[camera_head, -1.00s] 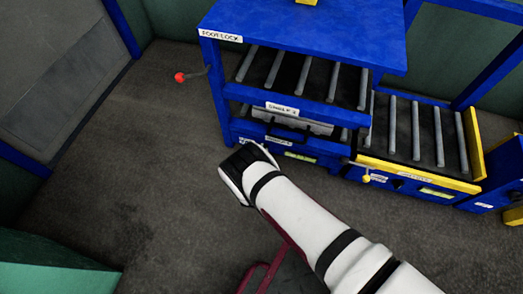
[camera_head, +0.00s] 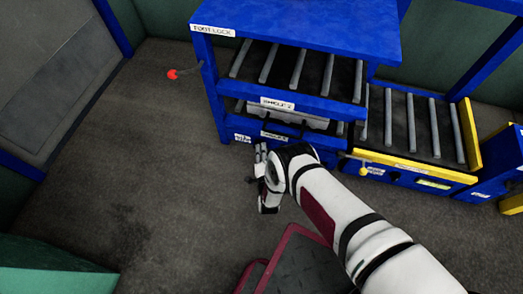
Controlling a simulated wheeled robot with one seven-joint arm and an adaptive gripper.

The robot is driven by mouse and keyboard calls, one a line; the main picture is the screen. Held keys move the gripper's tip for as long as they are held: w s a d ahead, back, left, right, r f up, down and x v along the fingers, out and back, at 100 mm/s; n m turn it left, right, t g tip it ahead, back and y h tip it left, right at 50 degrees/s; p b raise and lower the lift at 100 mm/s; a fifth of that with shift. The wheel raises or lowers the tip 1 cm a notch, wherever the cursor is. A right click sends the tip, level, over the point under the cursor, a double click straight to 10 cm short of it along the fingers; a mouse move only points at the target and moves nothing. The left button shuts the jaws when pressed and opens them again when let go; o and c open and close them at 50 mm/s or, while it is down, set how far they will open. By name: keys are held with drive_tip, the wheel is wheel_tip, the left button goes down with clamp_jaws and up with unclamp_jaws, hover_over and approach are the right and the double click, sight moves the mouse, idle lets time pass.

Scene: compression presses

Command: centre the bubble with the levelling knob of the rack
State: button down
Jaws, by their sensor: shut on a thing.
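The blue rack (camera_head: 310,25) stands at the upper middle, with grey rollers on its shelf. My gripper (camera_head: 259,153) is at the lower front of this rack, beside its small white labels. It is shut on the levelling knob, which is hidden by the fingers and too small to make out. The bubble level on this rack's low front panel is covered by my arm, so I cannot see the bubble. A green-yellow level strip (camera_head: 433,185) shows on the neighbouring yellow-fronted rack at the right.
A red-knobbed lever (camera_head: 173,74) sticks out from the rack's left side. A yellow-knobbed lever (camera_head: 363,171) is on the right rack's front. The dark floor (camera_head: 130,150) at the left is clear. A teal block (camera_head: 50,280) fills the lower left corner.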

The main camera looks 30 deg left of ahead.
drive_tip(key=shift+d+f+m+y, duration=0.15)
drive_tip(key=shift+m+y, duration=0.15)
drive_tip(key=shift+m, duration=0.2)
drive_tip(key=c, duration=1.7)
unclamp_jaws()
drive_tip(key=v, duration=1.2)
drive_tip(key=shift+o, duration=0.3)
